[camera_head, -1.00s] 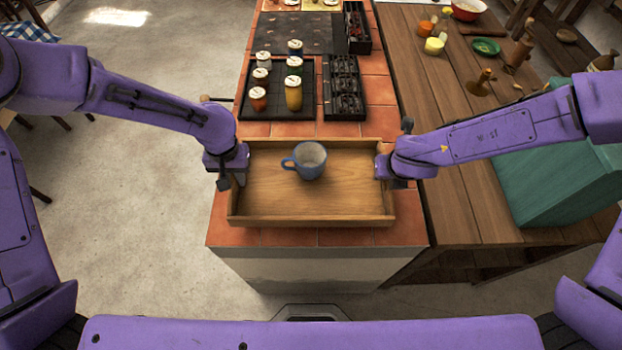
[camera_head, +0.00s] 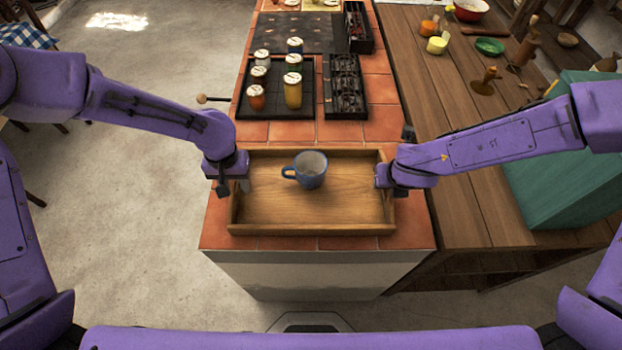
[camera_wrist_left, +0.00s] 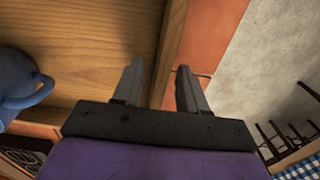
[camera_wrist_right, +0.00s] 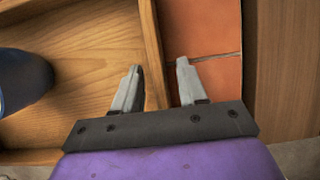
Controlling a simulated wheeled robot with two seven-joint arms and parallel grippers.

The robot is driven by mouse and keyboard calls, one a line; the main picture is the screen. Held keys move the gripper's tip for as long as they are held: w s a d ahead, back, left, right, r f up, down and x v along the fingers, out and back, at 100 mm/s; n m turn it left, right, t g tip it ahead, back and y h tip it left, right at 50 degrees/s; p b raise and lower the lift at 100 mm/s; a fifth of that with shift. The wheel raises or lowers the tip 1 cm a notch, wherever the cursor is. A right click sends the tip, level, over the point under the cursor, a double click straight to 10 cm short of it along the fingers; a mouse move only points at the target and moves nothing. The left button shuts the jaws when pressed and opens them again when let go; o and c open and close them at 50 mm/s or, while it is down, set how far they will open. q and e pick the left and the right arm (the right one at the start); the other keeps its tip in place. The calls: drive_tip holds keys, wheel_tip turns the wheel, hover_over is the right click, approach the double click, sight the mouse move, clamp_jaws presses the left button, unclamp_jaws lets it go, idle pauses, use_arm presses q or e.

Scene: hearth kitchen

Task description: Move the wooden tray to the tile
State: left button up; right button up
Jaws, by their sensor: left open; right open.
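The wooden tray (camera_head: 320,217) sits on the red tile top (camera_head: 417,238) at the near end of the counter. My left gripper (camera_wrist_left: 158,85) is open at the tray's left wall, one finger on each side of the wall. My right gripper (camera_wrist_right: 159,84) is open at the tray's right wall, with one finger inside and one outside over the tiles.
Behind the tray stands a dark tray (camera_head: 318,88) with several lidded jars, beside a black rack (camera_head: 346,88). A wooden table (camera_head: 464,195) with a green box (camera_head: 572,165) adjoins on the right. Bare floor (camera_head: 130,190) lies to the left.

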use_arm(q)
wheel_tip(320, 180, up, 11)
drive_tip(key=shift+r, duration=0.1)
use_arm(e)
drive_tip(key=shift+r, duration=0.1)
use_arm(q)
drive_tip(key=shift+s+r, duration=0.1)
use_arm(e)
drive_tip(key=v, duration=1.2)
drive_tip(key=shift+s, duration=0.15)
